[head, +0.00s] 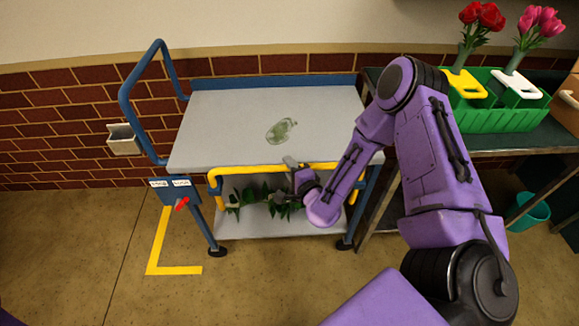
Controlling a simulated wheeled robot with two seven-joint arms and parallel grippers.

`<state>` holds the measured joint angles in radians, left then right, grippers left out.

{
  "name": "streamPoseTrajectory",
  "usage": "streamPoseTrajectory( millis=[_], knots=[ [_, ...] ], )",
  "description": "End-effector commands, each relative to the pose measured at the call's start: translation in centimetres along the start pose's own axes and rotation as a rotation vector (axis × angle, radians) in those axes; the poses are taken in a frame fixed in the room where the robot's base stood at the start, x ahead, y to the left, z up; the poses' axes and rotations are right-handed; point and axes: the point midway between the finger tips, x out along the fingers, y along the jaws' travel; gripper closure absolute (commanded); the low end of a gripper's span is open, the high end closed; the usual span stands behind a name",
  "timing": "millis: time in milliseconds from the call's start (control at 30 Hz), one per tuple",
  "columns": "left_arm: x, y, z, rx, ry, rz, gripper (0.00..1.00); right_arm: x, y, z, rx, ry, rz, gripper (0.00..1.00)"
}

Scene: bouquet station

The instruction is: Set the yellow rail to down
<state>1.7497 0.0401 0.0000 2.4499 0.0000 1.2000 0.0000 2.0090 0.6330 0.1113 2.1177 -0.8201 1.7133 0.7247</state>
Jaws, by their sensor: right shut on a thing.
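The yellow rail (248,172) runs along the front of the blue-framed cart, level with or just under the front edge of its grey top (225,125). Its bent ends come down at the left and right front legs. My right gripper (291,164) is at the rail, right of its middle, and is shut on it; the wrist hides part of the rail there. My left gripper is not in view.
A glass vase (281,131) lies on the cart top. Green foliage (255,198) lies on the lower shelf (270,224). A label plate with a red lever (182,203) is at the left front leg. A green crate (490,115) stands on the right table.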

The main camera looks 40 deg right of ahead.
Motion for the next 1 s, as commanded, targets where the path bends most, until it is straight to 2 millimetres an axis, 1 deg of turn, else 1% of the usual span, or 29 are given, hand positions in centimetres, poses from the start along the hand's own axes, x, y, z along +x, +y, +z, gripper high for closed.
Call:
streamPoseTrajectory(
  millis=[33,133,167,200,467,567,667,800,900,1000],
  knots=[
    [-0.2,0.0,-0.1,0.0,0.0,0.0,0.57,0.0,-0.3,0.0,0.0,0.0,-0.004,1.0],
    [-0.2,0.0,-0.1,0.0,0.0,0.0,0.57,0.1,-0.4,0.0,0.0,0.0,-0.005,1.0],
    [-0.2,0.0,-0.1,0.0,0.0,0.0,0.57,0.1,-0.4,0.0,0.0,0.0,-0.005,0.62],
    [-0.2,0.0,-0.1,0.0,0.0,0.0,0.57,0.1,-0.4,0.0,0.0,0.0,-0.006,0.52],
    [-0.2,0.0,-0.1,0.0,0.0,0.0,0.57,0.0,-0.3,0.0,0.0,0.0,-0.004,0.52],
    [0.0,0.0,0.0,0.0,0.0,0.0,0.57,-0.7,-0.2,0.0,-0.001,0.0,-0.003,0.52],
    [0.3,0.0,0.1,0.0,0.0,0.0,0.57,-2.6,-0.1,0.1,0.001,-0.001,-0.002,0.52],
    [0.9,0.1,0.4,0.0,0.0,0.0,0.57,-6.1,0.0,0.1,0.001,-0.002,-0.002,0.52],
    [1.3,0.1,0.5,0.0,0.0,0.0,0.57,-8.2,-0.1,0.0,0.001,0.0,-0.003,0.52],
    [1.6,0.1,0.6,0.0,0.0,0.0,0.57,-9.7,-0.1,0.1,0.0,-0.001,-0.005,0.52]
  ],
)
